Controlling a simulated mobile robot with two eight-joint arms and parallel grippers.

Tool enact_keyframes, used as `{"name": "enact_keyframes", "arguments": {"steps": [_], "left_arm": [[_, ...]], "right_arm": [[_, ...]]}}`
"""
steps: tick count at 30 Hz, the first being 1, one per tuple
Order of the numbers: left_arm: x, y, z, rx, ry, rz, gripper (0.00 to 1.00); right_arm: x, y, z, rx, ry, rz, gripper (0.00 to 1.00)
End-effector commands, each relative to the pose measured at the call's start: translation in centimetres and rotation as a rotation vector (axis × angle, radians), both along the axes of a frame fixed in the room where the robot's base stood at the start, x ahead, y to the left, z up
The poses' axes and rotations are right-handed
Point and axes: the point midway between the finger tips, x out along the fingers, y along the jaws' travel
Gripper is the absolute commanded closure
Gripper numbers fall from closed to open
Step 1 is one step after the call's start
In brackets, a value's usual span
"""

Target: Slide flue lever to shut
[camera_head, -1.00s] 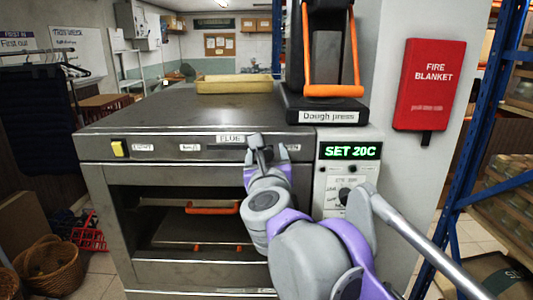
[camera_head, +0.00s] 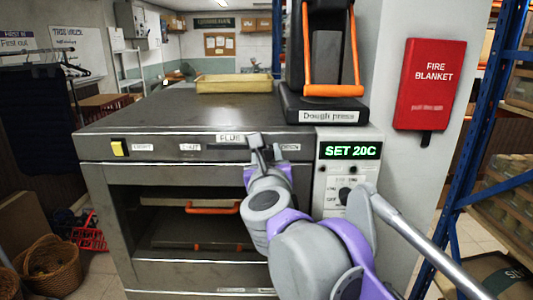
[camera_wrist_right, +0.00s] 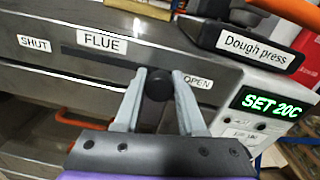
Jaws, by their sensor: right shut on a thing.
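The flue lever has a round black knob (camera_wrist_right: 157,84), seen in the right wrist view near the OPEN label (camera_wrist_right: 198,82), at the right end of its dark slot (camera_wrist_right: 95,66). The SHUT label (camera_wrist_right: 34,43) is at the slot's left end, and the FLUE label (camera_wrist_right: 102,43) is above it. My right gripper (camera_wrist_right: 158,85) has its fingers on either side of the knob, shut on it. In the head view my right gripper (camera_head: 268,152) is at the oven's front panel and hides most of the lever. My left gripper is not in view.
The oven (camera_head: 180,118) has an open front below the panel, with an orange-handled tray (camera_head: 212,208) inside. A yellow switch (camera_head: 119,147) is at the panel's left. The control panel (camera_head: 348,172) reads SET 20C, below the dough press (camera_head: 330,117).

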Motion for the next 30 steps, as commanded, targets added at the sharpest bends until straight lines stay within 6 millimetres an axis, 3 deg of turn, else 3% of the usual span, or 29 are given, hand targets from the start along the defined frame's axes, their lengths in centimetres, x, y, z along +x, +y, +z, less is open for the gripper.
{"name": "enact_keyframes", "arguments": {"steps": [21,25,30], "left_arm": [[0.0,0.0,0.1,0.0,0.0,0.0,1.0],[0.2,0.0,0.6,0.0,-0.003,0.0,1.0],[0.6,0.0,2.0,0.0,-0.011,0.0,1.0]], "right_arm": [[0.0,0.2,0.0,0.0,0.0,0.002,1.0],[0.1,2.2,0.2,0.002,-0.002,0.006,1.0],[0.0,7.1,0.4,0.002,-0.002,0.01,1.0]]}}
